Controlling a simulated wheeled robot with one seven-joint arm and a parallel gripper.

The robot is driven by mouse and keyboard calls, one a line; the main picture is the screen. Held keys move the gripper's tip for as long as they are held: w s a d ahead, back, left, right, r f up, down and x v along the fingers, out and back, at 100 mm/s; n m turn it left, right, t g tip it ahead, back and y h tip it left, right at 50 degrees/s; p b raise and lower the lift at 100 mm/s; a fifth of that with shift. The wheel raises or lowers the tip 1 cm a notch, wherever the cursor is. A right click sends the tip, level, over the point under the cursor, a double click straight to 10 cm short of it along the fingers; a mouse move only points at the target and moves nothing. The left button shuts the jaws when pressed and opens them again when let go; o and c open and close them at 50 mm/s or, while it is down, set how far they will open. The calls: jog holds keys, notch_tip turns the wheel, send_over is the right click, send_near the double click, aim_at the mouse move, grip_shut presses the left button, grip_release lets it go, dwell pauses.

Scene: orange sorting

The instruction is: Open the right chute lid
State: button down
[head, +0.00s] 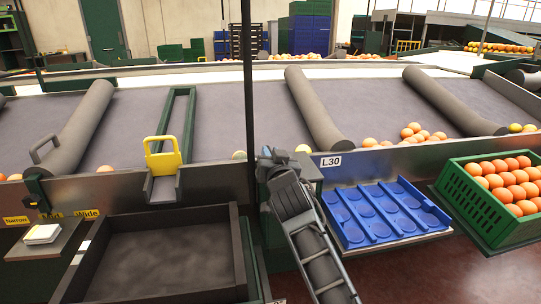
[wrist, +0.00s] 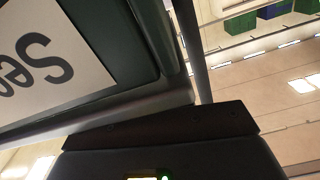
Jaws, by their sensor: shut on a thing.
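No part that I can clearly tell to be the right chute lid shows. In the head view my gripper (head: 266,153) is at the front rail, beside the L.30 label (head: 331,161) and next to a dark upright pole. It is shut, but my own wrist and arm hide what it grips. A yellow handle (head: 163,158) stands above a metal chute (head: 164,188) to the left, apart from my gripper. In the wrist view a dark gripper part (wrist: 160,130) fills the lower middle, with a green panel (wrist: 122,32) and a white lettered sign (wrist: 45,60) above it.
A dark empty bin (head: 165,255) lies at the lower left. A blue tray (head: 385,213) and a green crate of oranges (head: 490,205) are at the right. Grey rollers (head: 312,110) cross the belt, and loose oranges (head: 412,134) lie along its front edge.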

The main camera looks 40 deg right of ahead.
jog(key=shift+a+r, duration=0.15)
jog(key=shift+r, duration=0.05)
jog(key=shift+s+d+r+m, duration=0.1)
jog(key=shift+d+r+m, duration=0.1)
jog(key=shift+r+m, duration=0.6)
jog(key=s+d+r+m+p, duration=0.1)
jog(key=s+d+r+m, duration=0.3)
jog(key=d+m, duration=0.2)
jog(key=s+d+r+m+p, duration=0.1)
jog(key=s+d+r+m, duration=0.2)
jog(key=d+m, duration=0.3)
jog(key=shift+s+d+r+m+p, duration=0.15)
jog(key=shift+s+r+m+p, duration=0.4)
jog(key=shift+m, duration=0.75)
jog(key=shift+s+f, duration=0.1)
jog(key=shift+f, duration=0.1)
jog(key=c, duration=1.3)
grip_release()
jog(key=shift+c, duration=0.2)
jog(key=shift+o, duration=1.1)
jog(key=shift+f, duration=0.15)
